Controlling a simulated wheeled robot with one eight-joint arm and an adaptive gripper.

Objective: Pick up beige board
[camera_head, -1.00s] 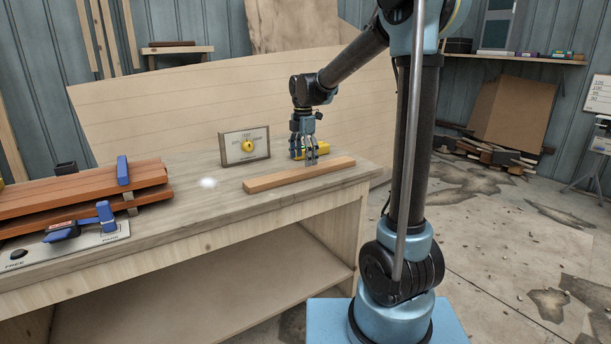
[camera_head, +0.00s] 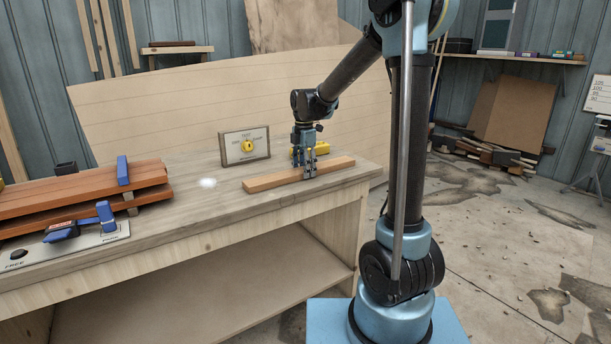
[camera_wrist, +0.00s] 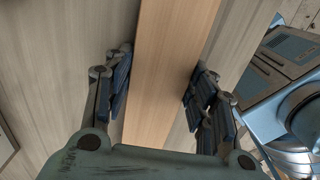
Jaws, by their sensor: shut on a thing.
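The beige board (camera_head: 275,182) is a long narrow plank lying on the workbench near its right end. My gripper (camera_head: 310,176) is over the board, right of its middle, pointing down. In the wrist view the board (camera_wrist: 168,75) runs between the two fingers of my gripper (camera_wrist: 160,92). The fingers are shut on its long sides. The board appears to rest on the bench top.
The workbench (camera_head: 200,215) has stacked reddish planks (camera_head: 90,185) with blue clamps at left. A yellow object (camera_head: 296,152) sits behind my gripper. A large curved planked panel (camera_head: 160,100) stands behind the bench.

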